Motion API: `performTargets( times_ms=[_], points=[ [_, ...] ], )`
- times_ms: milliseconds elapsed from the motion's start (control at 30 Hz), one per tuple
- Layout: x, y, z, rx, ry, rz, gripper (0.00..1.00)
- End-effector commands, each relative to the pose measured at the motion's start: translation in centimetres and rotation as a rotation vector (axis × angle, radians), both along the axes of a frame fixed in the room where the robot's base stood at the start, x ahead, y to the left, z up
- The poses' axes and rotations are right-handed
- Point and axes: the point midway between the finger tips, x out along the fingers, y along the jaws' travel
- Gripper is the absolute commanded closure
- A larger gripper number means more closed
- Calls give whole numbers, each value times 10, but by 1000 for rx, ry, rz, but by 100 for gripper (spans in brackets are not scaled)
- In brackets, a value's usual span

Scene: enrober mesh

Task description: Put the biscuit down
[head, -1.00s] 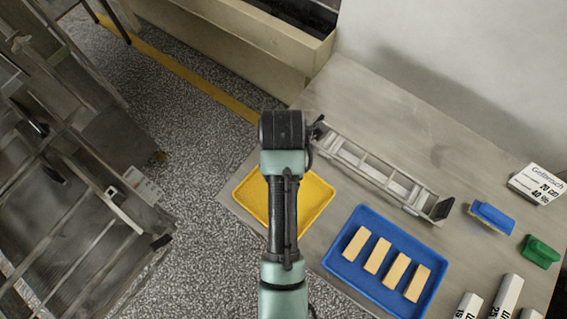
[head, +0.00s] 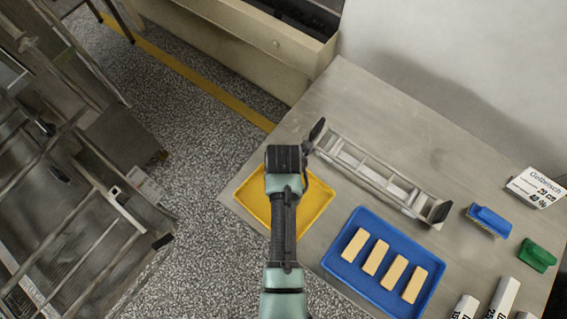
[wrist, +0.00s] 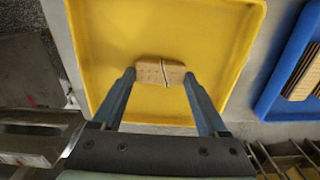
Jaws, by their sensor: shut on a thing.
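A tan biscuit (wrist: 148,72) sits between my fingertips in the wrist view. A slanting line crosses its right part; I cannot tell whether this is a crack. My gripper (wrist: 160,75) is shut on its two ends. Behind it is the floor of the yellow tray (wrist: 90,55); I cannot tell whether the biscuit touches it. In the head view the yellow tray (head: 318,200) lies at the table's left edge, partly covered by my arm, which hides the gripper and the biscuit.
A blue tray (head: 378,222) with several tan blocks lies right of the yellow tray. A metal ladder-like frame (head: 375,175) lies behind them. A blue brush (head: 490,220), a green brush (head: 538,254) and a white sign (head: 537,187) are at the right. The back of the table is clear.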

Motion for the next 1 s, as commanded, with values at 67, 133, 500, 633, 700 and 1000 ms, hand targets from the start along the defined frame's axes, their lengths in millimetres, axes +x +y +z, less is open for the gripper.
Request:
performTargets(
  times_ms=[67, 133, 500, 633, 700, 1000],
  points=[
    [0, 0, -3, 0, -1, 0, 55],
    [0, 0, -4, 0, -1, 0, 55],
    [0, 0, -7, 0, -1, -1, 11],
    [0, 0, -7, 0, -1, -1, 0],
    [0, 0, -7, 0, -1, -1, 0],
    [1, 0, 11, 0, -4, -1, 0]
  ],
)
